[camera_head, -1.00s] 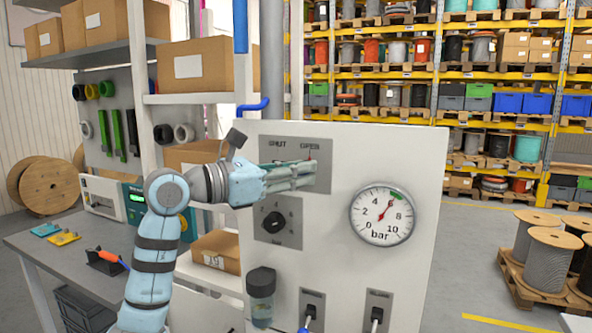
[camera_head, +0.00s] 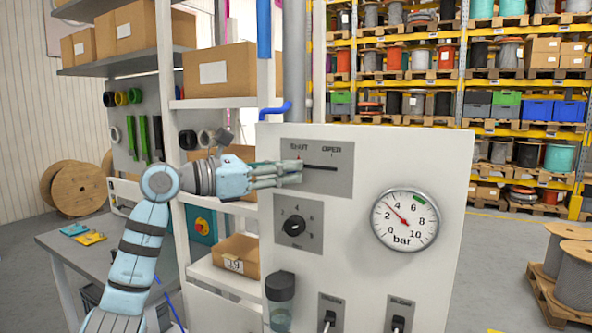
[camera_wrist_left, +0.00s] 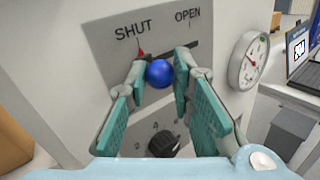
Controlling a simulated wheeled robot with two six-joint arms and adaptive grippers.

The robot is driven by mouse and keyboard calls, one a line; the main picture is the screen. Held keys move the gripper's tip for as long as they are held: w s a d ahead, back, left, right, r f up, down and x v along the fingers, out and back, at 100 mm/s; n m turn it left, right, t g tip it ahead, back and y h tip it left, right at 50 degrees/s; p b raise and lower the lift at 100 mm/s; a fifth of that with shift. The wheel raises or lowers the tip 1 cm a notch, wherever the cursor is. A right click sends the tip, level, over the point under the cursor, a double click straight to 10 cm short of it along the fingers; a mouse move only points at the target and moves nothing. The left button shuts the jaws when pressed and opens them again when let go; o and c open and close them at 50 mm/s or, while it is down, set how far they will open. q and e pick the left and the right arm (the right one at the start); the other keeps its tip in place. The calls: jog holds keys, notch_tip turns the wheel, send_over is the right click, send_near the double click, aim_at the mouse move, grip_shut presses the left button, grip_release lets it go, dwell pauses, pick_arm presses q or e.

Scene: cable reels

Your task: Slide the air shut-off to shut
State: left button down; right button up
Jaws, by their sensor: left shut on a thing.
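The air shut-off is a slider with a blue ball knob (camera_wrist_left: 158,73) on a grey plate (camera_head: 343,184) marked SHUT at left and OPEN at right. In the left wrist view, the knob sits between the fingertips of my left gripper (camera_wrist_left: 158,80), which is shut on it. A red pointer (camera_wrist_left: 141,53) beside the knob stands under the SHUT mark. In the head view my left gripper (camera_head: 298,172) is at the SHUT end of the dark slot (camera_head: 322,168), and its fingers hide the knob. My right gripper is not in view.
Below the slider is a black rotary knob (camera_head: 294,226). The round gauge (camera_head: 404,219) reads between 2 and 4 bar. Shelves with boxes (camera_head: 219,73) stand at left.

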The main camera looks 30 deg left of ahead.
pick_arm(q)
jog(key=c, duration=1.7)
grip_release()
jog(key=shift+a+r, duration=0.1)
jog(key=o, duration=0.3)
jog(key=shift+a, duration=0.1)
jog(key=shift+o, duration=0.2)
jog(key=shift+a, duration=0.15)
jog(key=shift+s, duration=0.1)
jog(key=v, duration=0.7)
jog(key=shift+s+a, duration=0.1)
